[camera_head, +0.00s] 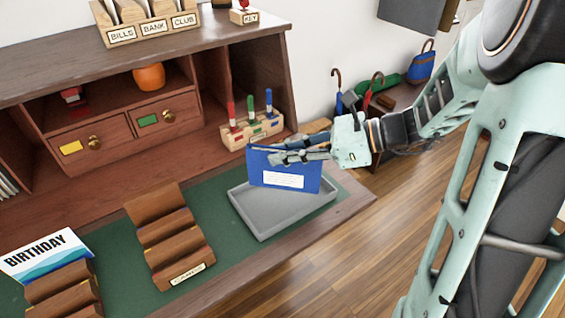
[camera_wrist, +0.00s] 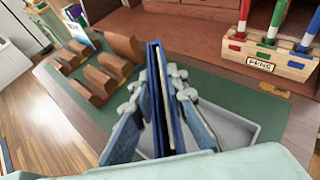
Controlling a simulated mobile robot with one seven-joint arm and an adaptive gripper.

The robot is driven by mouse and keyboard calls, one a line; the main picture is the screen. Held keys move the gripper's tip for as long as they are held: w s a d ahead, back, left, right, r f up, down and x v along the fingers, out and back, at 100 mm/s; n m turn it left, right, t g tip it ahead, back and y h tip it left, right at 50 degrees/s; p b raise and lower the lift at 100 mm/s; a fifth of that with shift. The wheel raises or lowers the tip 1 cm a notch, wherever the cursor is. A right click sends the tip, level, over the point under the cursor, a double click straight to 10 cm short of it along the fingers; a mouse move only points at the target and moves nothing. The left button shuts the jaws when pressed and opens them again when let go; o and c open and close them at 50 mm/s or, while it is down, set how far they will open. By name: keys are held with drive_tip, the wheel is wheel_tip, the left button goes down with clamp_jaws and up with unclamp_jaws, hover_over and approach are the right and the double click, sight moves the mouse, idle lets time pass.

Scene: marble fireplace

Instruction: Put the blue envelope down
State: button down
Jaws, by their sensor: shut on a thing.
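The blue envelope (camera_head: 284,170) has a white label on its front and stands upright over the grey tray (camera_head: 262,226) on the desk's green mat. My gripper (camera_head: 303,157) is shut on the envelope from the right. In the wrist view the envelope (camera_wrist: 158,100) shows edge-on between the two fingers of my gripper (camera_wrist: 163,90). The grey tray (camera_wrist: 236,128) lies below it in that view. Whether the envelope's lower edge touches the tray floor, I cannot tell.
A pen holder (camera_head: 252,131) stands behind the tray. A wooden stepped rack (camera_head: 170,240) stands to the left on the green mat (camera_head: 110,230). A birthday card (camera_head: 45,255) is at the far left. The desk's edge is close to the tray's right.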

drive_tip(key=shift+w+a+f+b, duration=0.15)
drive_tip(key=shift+f+b, duration=0.1)
drive_tip(key=shift+f, duration=0.7)
drive_tip(key=shift+w+d+f+b, duration=0.15)
drive_tip(key=shift+f+b, duration=0.1)
drive_tip(key=shift+f, duration=0.7)
drive_tip(key=shift+a, duration=0.1)
drive_tip(key=c, duration=1.9)
unclamp_jaws()
drive_tip(key=shift+f, duration=0.1)
drive_tip(key=shift+r, duration=0.2)
drive_tip(key=p+v, duration=0.2)
drive_tip(key=v, duration=1)
